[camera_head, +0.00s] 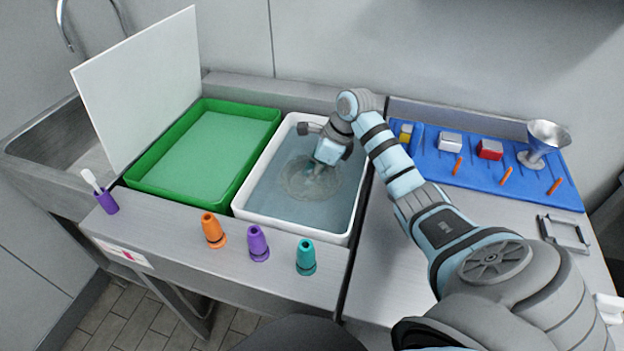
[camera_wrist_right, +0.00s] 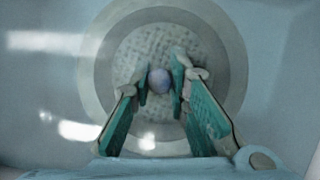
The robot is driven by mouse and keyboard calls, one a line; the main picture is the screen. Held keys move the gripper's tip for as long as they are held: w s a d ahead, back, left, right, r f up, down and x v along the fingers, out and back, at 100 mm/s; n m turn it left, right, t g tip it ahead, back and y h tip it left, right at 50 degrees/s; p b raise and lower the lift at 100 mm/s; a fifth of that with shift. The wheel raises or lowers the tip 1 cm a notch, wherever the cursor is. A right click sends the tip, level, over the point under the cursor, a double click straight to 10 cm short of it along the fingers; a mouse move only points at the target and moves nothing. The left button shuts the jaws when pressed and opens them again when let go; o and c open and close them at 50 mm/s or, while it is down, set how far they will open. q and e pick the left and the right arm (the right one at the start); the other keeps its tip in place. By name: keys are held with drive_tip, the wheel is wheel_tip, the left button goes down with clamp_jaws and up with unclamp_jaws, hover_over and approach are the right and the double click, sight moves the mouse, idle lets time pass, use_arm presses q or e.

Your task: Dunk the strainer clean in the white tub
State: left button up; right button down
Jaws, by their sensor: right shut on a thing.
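The white tub (camera_head: 240,202) holds clear bluish water and stands in the middle of the counter. My right gripper (camera_head: 314,168) reaches down into it, with its fingertips at or under the water. In the right wrist view the strainer (camera_wrist_right: 128,62) is a round pale disc with a mesh middle and a wide rim, lying below the fingers. The teal fingers of my right gripper (camera_wrist_right: 160,85) are shut on its small round knob (camera_wrist_right: 159,81). In the head view the strainer (camera_head: 308,184) shows only faintly through rippled water. My left gripper is not in view.
A blue mat (camera_head: 480,180) at right holds a metal funnel-shaped cup (camera_head: 545,140) and small items.

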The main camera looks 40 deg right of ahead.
drive_tip(key=shift+r, duration=0.1)
wheel_tip(320, 180, up, 12)
drive_tip(key=p, duration=1)
drive_tip(key=shift+r, duration=0.2)
idle(0.6)
wheel_tip(320, 180, up, 4)
drive_tip(key=p, duration=0.3)
idle(0.4)
